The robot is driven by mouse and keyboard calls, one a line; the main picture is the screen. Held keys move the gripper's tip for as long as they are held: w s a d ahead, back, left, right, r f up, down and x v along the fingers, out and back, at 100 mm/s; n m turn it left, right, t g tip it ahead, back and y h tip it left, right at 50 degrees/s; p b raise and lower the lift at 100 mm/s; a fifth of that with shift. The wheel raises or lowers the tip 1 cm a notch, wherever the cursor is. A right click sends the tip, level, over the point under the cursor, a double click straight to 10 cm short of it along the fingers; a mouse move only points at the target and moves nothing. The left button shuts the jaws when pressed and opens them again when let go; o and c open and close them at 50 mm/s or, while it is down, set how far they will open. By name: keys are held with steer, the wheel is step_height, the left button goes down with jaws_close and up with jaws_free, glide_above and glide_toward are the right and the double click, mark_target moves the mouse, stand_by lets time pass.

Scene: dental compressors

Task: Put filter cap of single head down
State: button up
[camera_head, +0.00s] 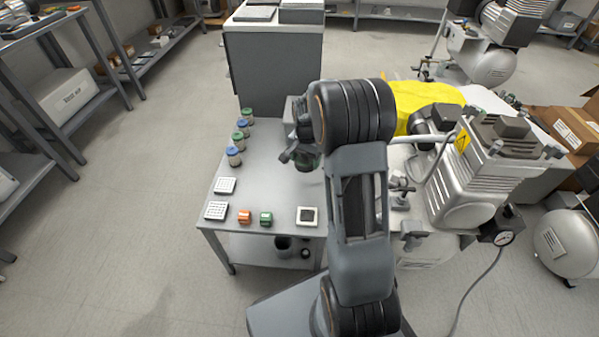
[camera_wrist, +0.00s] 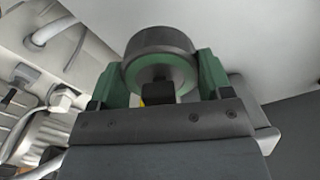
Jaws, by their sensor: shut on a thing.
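My gripper (camera_wrist: 160,72) has green fingers and is shut on the filter cap (camera_wrist: 158,42), a dark grey round piece with a green ring on its near face. In the wrist view a finger stands on each side of the cap. In the head view my gripper (camera_head: 302,157) is above the far right part of the small grey table (camera_head: 265,172). The cap is hard to make out there, and my arm hides part of the table. The silver compressor (camera_head: 478,175) stands right of my arm.
Several jars with blue or green lids (camera_head: 239,141) line the table's left side. Two white trays (camera_head: 216,210), an orange block (camera_head: 244,217), a green block (camera_head: 266,218) and a white square with a dark centre (camera_head: 307,216) lie in front. The table's middle is clear. A grey cabinet (camera_head: 275,70) stands behind.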

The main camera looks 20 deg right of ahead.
mark_target(300, 173)
steer(key=shift+w+a+f+b, duration=0.2)
steer(key=shift+w+f, duration=0.25)
steer(key=shift+f, duration=0.2)
steer(key=shift+w+a+f+b, duration=0.2)
steer(key=shift+w+f, duration=0.25)
steer(key=shift+f, duration=0.15)
steer(key=shift+w+f+b, duration=0.2)
steer(key=shift+f+b, duration=0.5)
steer(key=shift+f, duration=0.95)
steer(key=shift+f, duration=0.15)
steer(key=o, duration=0.9)
